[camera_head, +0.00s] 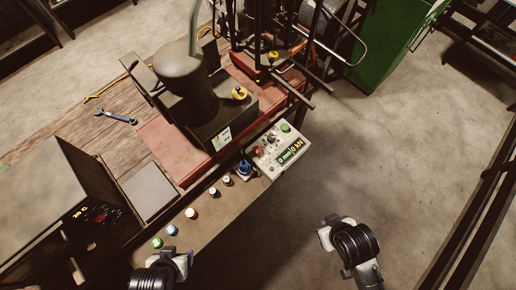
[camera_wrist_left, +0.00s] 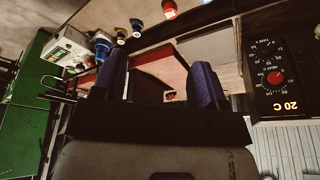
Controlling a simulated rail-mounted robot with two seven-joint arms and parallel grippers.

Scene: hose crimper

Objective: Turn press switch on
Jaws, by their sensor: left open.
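The press control box (camera_head: 262,163) is pale, with a green button (camera_head: 285,127), a dark knob (camera_head: 271,139), a red button (camera_head: 257,152) and a display reading 0 mm and 0 kN. It also shows at upper left in the left wrist view (camera_wrist_left: 62,52). A blue knob-like part (camera_head: 244,168) sits beside the box. Which part is the press switch, I cannot tell. My left gripper (camera_head: 183,262) is at the bottom, open and empty, apart from the box; its two fingers show spread in the left wrist view (camera_wrist_left: 160,85). My right gripper (camera_head: 325,236) hangs over the floor, its jaws unclear.
Several small coloured caps (camera_head: 191,213) line the bench's front edge. The press (camera_head: 190,85) stands behind the box. A dark heater unit (camera_head: 101,214) with a 20 C display is at left. The floor at right is clear.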

